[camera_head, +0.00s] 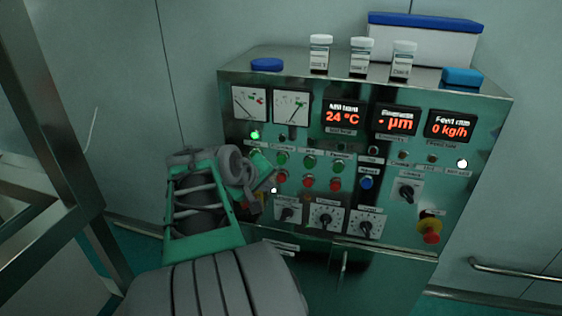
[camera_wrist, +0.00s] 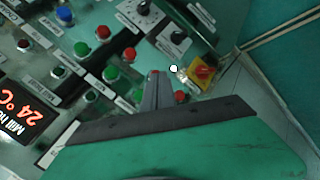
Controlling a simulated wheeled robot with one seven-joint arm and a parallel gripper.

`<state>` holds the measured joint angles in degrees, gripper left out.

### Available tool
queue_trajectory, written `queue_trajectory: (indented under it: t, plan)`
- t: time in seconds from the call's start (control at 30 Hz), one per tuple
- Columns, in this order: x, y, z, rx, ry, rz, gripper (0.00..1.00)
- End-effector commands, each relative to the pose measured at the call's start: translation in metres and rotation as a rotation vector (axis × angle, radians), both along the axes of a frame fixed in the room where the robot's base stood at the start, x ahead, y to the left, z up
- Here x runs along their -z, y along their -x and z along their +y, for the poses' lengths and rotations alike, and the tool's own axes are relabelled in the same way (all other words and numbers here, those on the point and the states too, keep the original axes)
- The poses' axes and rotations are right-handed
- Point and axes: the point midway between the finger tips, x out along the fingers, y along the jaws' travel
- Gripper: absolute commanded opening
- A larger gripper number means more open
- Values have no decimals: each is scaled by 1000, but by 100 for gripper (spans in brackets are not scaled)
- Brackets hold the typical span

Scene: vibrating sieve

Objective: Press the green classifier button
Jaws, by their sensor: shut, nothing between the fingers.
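A row of green buttons is on the metal control panel (camera_head: 490,120), with red buttons below it. The leftmost green button (camera_head: 282,160) has a small label above it that I cannot read surely; the middle one (camera_head: 309,162) and right one (camera_head: 335,168) follow. My gripper (camera_head: 268,182) is at the panel's left side, just left of and below the leftmost green button. In the wrist view my gripper (camera_wrist: 155,82) is shut and empty, its narrow tips close beside a green button (camera_wrist: 138,95). I cannot tell whether they touch the panel.
Red buttons (camera_head: 308,182), a blue button (camera_head: 366,183), dials (camera_head: 326,218) and a red-yellow emergency knob (camera_head: 430,232) crowd the panel. Another red-yellow knob (camera_wrist: 204,72) is near my fingertips. Jars (camera_head: 361,56) and a white box (camera_head: 425,43) stand on top.

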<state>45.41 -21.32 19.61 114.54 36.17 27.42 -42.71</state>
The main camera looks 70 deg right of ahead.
Motion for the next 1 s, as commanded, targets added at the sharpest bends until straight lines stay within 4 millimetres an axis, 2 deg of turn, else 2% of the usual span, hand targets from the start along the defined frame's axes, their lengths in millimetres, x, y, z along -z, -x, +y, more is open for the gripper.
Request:
queue_trajectory:
  t: [0.17, 0.6, 0.77, 1.0]
  plan:
    - [0, -2, -15, 3, 0, 0, 0]
    - [-1, -12, -76, 1, -1, 0, 0]
    - [0, -14, -85, 0, 0, 0, 0]
    - [0, -14, -86, -1, 0, -1, 0]
